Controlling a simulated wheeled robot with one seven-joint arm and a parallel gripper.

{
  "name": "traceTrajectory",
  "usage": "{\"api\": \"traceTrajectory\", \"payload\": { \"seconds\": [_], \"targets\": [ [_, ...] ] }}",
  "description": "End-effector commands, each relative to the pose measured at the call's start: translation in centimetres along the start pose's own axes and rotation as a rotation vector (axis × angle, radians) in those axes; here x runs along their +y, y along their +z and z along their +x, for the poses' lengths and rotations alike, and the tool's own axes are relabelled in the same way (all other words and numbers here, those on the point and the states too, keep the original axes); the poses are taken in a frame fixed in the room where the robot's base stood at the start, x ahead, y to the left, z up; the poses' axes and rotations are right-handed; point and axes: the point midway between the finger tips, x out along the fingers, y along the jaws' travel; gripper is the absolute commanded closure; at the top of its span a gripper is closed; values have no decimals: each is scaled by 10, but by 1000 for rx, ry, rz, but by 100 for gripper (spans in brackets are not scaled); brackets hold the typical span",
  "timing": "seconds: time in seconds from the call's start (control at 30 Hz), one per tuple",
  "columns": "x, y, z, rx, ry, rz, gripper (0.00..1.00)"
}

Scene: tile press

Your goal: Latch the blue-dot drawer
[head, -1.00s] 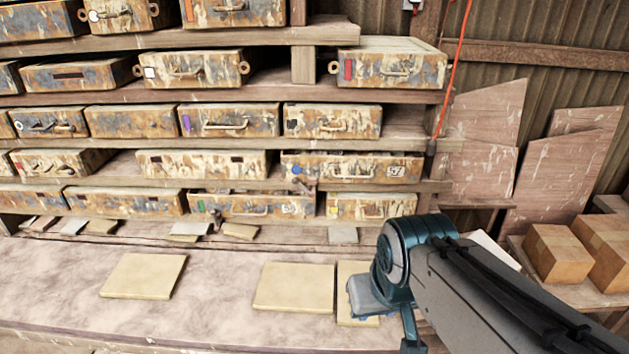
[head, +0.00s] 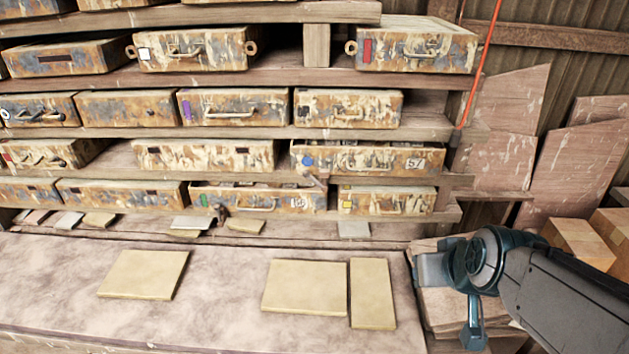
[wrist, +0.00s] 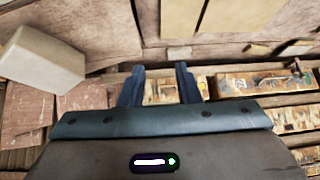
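The blue-dot drawer (head: 380,160) is a rusty, paint-worn box with a blue dot at its left, a handle and a "57" label. It sits on the right of the shelf above the lowest drawer row and seems to stick out a little. A small lever-like piece (head: 316,181) hangs at its lower left; its exact position is hard to tell. My arm is at the lower right in the head view, right of the bench and well apart from the drawer. My gripper (wrist: 158,70) is open and empty in the wrist view, where the blue-dot drawer is not clearly visible.
Below are a yellow-dot drawer (head: 386,201) and a green-dot drawer (head: 257,200) that looks partly open. Flat tan tiles (head: 304,288) lie on the bench (head: 220,310). An orange cord (head: 483,65) hangs at the right. Boxes (head: 577,245) stand at the far right.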

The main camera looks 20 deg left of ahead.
Motion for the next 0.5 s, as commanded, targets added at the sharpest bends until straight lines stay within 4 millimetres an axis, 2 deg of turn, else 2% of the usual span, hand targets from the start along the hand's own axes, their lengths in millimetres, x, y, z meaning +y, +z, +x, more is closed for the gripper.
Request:
{"api": "traceTrajectory", "payload": {
  "seconds": [0.03,0.2,0.5],
  "targets": [
    [-11,-8,16,41,-21,-38,70],
    [-42,-44,49,216,-48,-148,70],
    [-98,-89,93,508,1,-321,70]
  ]
}}
